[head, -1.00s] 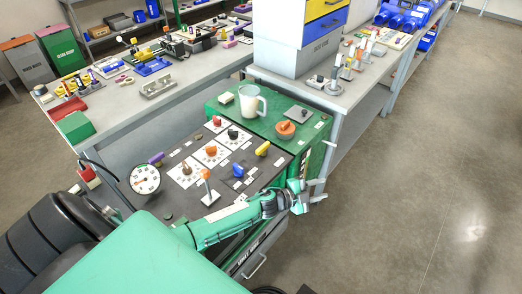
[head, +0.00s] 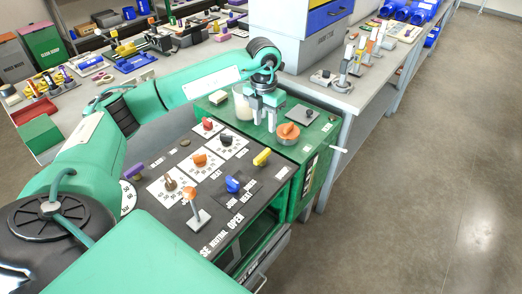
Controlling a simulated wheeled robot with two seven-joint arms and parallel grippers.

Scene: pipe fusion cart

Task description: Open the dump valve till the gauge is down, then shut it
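The round gauge (head: 128,199) at the panel's left is mostly covered by my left arm, and its needle is hidden. Which handle is the dump valve I cannot tell for sure. A yellow handle (head: 262,157) lies at the panel's right, a blue knob (head: 233,185) in front of it, and an orange-topped lever (head: 190,194) stands near the front edge. A purple handle (head: 133,171) is at the left. My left gripper (head: 267,121) points down over the green rear top, fingers apart and empty, between the jug and the orange round knob (head: 288,131). My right gripper is out of view.
The clear jug (head: 242,104) stands close left of my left gripper, partly hidden. Three dial knobs, red (head: 207,124), black (head: 227,139) and orange (head: 199,159), sit mid-panel. Benches with tools stand behind and right. The floor (head: 430,200) at right is clear.

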